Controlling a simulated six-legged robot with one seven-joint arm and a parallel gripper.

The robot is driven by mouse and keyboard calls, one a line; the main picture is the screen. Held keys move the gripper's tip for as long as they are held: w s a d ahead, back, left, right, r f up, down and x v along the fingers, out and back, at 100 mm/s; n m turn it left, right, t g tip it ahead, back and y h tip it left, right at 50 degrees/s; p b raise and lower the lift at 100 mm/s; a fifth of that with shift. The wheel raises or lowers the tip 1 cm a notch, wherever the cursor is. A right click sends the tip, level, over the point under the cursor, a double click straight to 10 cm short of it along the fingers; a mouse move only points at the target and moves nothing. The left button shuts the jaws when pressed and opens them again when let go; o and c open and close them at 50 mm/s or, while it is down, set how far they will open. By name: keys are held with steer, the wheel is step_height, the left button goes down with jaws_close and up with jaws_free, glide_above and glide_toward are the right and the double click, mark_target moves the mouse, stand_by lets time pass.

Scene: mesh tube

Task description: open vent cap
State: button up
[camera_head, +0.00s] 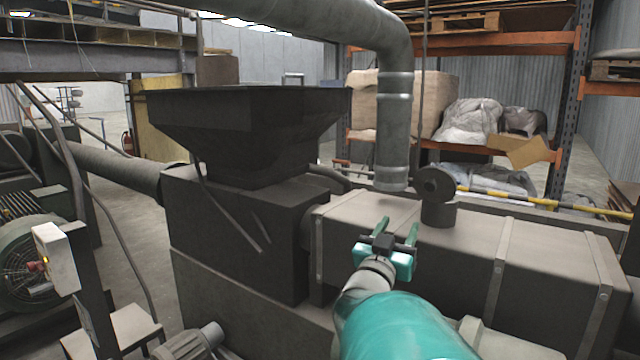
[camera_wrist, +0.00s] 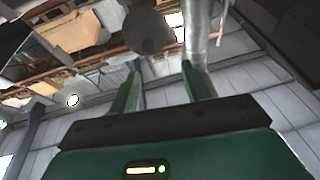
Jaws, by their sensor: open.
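The vent cap (camera_head: 435,184) is a dark round disc with a small hub at its middle. It stands steeply tilted above a short dark vent pipe (camera_head: 438,214) on top of the long grey housing. The pipe's mouth cannot be seen clearly. In the wrist view a dark round disc (camera_wrist: 147,31), which looks like the cap, shows beyond the fingertips. My gripper (camera_head: 398,227) is teal, open and empty, to the left of and nearer than the vent pipe. Its two fingers are apart in the wrist view (camera_wrist: 160,68), with nothing between them, and do not appear to touch the cap.
A thick grey duct (camera_head: 393,130) hangs down just left of the cap. A black hopper (camera_head: 250,130) stands on the machine at the left. The grey housing (camera_head: 475,255) lies below and right of my gripper. Shelves with wrapped goods (camera_head: 470,120) are behind.

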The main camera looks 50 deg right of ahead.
mark_target(429, 186)
steer(key=shift+m+g+h, duration=0.4)
steer(key=shift+g+h, duration=0.1)
steer(key=shift+g, duration=0.4)
steer(key=x, duration=0.5)
steer(key=s+x, duration=0.1)
steer(key=x, duration=0.3)
steer(key=s+x, duration=0.1)
steer(key=x, duration=0.4)
steer(key=shift+w+d+r, duration=0.1)
steer(key=shift+w+d, duration=0.05)
steer(key=shift+d, duration=0.3)
jaws_close()
